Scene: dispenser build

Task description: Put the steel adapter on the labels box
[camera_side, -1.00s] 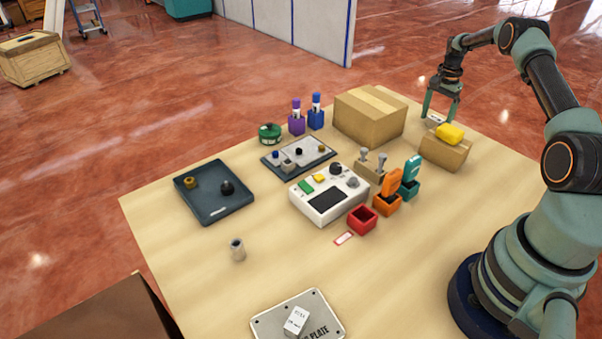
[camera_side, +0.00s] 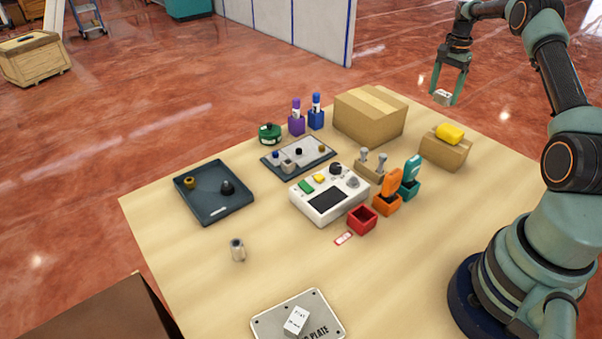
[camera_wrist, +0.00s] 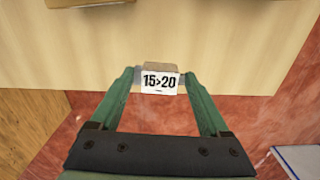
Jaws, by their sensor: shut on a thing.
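My gripper (camera_side: 450,98) is shut on a small block marked "15>20" (camera_wrist: 159,83), probably the steel adapter. The block also shows between the fingertips in the side view (camera_side: 442,97), held in the air beyond the table's far right edge. A grey hollow metal-looking cylinder (camera_side: 237,250) stands upright alone on the table. I cannot read which box is for labels.
A white device (camera_side: 328,196) with buttons sits mid-table, with red (camera_side: 362,221), orange (camera_side: 387,205) and teal holders beside it. A dark tray (camera_side: 213,205) and a parts board (camera_side: 310,148) lie left. A metal plate (camera_side: 270,322) bears a white printed block (camera_side: 297,320). The front-right table is clear.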

